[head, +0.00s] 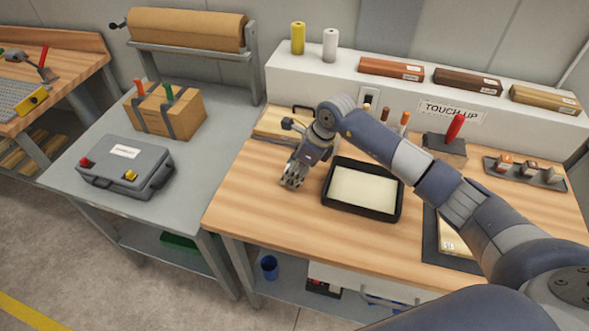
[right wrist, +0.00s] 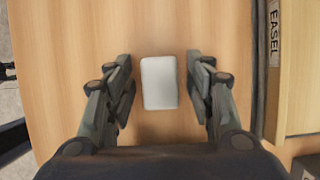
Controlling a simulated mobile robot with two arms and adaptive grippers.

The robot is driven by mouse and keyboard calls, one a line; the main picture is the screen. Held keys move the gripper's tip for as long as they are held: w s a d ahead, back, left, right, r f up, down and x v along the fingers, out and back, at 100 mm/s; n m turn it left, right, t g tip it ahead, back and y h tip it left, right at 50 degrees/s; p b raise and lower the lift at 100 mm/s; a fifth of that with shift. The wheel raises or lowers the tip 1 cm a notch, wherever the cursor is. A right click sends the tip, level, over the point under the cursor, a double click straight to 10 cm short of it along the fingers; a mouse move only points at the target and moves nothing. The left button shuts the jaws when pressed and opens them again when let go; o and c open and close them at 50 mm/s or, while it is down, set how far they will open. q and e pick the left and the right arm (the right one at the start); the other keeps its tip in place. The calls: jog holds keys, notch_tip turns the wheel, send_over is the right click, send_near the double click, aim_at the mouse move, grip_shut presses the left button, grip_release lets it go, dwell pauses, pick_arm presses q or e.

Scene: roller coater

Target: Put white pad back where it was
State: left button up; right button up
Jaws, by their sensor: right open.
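The white pad (right wrist: 159,83) is a small rounded block. In the right wrist view it lies on the wooden bench top, between the two fingers of my right gripper (right wrist: 160,75), with a gap on each side. The fingers are open and do not touch it. In the head view my right gripper (head: 292,181) points down over the left part of the bench, left of the black tray. The pad cannot be made out there; the gripper seems to cover it. My left gripper is not in view.
The black tray (head: 327,199) with a cream inside stands right of the gripper. A wooden easel box (right wrist: 305,75) lies close to the right finger. A grey case (head: 125,165) and a strapped cardboard box (head: 190,112) stand on the left grey table. Bare bench lies in front.

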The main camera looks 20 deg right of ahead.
jog(key=b+v, duration=0.3)
jog(key=v, duration=0.9)
jog(key=shift+s, duration=0.1)
